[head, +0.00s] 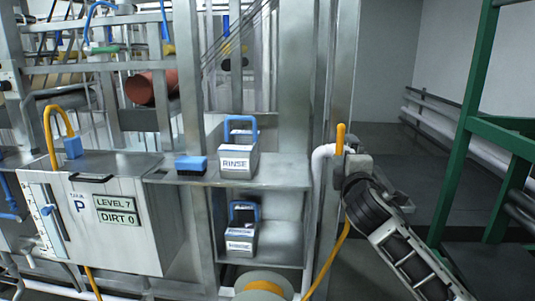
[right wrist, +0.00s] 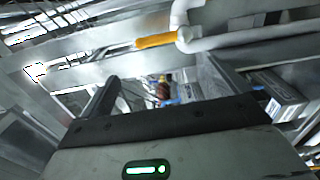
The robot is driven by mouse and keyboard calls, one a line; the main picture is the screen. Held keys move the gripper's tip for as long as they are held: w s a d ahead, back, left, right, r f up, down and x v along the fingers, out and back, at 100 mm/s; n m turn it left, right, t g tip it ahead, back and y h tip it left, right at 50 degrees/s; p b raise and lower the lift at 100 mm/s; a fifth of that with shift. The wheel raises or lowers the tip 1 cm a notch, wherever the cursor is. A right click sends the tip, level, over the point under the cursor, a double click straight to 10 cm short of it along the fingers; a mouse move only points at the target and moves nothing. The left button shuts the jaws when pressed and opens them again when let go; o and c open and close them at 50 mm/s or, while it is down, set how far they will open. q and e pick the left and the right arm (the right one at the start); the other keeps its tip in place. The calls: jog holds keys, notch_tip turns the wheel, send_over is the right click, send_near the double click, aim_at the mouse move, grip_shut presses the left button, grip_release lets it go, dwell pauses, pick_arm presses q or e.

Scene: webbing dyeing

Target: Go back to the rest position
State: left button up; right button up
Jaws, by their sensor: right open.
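My right gripper (right wrist: 158,75) shows in the right wrist view with its two dark fingers spread wide and nothing between them. Past the fingers are blurred pipes, metal frame parts and small blue and reddish items. In the head view my right arm comes in from the lower right. Its far end is close to the white pipe with the yellow part (head: 341,138), beside the shelf's right post; I cannot tell whether they touch. The right fingers are not clear in the head view. My left gripper is not in view.
A RINSE bin (head: 238,163) and a blue block (head: 191,165) sit on the metal shelf (head: 280,172). Another blue-handled bin (head: 241,238) stands below. A tank box (head: 135,245) reads LEVEL 7, DIRT 0. A green frame (head: 470,120) stands right; floor behind is clear.

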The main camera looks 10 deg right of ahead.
jog(key=s+a+f+m+g+y, duration=0.1)
jog(key=s+a+f+y, duration=0.15)
jog(key=f, duration=0.45)
jog(key=s+a+f+m+g+y, duration=0.1)
jog(key=s+a+f, duration=0.25)
jog(key=f, duration=0.35)
jog(key=s+a+f+m+g+y, duration=0.1)
jog(key=s+a+f+y, duration=0.15)
jog(key=f, duration=0.45)
jog(key=s+a+f+m+g, duration=0.1)
jog(key=s+a+f+m, duration=0.1)
jog(key=s+f, duration=0.3)
jog(key=s+a+f+m+g+y, duration=0.1)
jog(key=s+f+m, duration=0.3)
jog(key=s, duration=0.7)
jog(key=s+a+f+m+g+y, duration=0.1)
jog(key=s+a+f+m+g, duration=0.1)
jog(key=s+f, duration=0.4)
jog(key=s+a+m, duration=0.1)
jog(key=s+a, duration=0.1)
jog(key=s, duration=0.1)
jog(key=shift+f, duration=0.15)
